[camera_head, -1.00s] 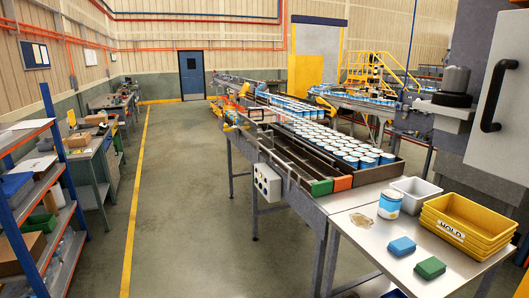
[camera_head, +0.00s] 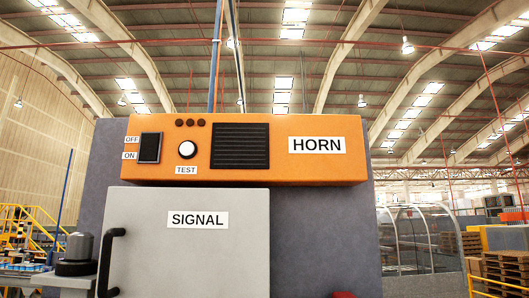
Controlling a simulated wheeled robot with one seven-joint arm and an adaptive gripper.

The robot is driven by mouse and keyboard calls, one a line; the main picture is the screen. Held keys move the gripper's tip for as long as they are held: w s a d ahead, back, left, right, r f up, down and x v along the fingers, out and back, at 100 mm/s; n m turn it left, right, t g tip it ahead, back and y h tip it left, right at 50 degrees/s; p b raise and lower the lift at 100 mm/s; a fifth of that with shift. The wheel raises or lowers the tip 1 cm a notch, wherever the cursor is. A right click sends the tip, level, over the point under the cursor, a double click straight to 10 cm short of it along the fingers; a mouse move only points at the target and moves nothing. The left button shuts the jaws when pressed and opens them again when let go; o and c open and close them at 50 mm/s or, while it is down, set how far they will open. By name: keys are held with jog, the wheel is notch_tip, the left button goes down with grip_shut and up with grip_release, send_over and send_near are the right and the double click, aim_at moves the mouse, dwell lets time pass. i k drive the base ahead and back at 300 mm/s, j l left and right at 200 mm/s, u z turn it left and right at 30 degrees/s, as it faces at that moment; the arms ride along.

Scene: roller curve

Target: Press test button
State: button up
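The test button (camera_head: 187,149) is a round white button in a dark ring on the orange horn box (camera_head: 300,165), above a small label reading TEST. A black switch (camera_head: 149,147) with OFF and ON labels is left of it. Several dark round lamps sit in a row above the button, and a black grille is to its right. The lamps look unlit. My gripper is not in view.
The horn box is on a grey cabinet (camera_head: 320,240), above a light grey door (camera_head: 190,245) labelled SIGNAL with a black handle (camera_head: 108,262). A dark knob-like fitting (camera_head: 78,254) stands left of the handle. Yellow railings are at the far left; pallets are at the right.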

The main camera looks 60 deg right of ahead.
aim_at(187, 148)
jog(key=k+z, duration=0.15)
jog(key=z, duration=1.3)
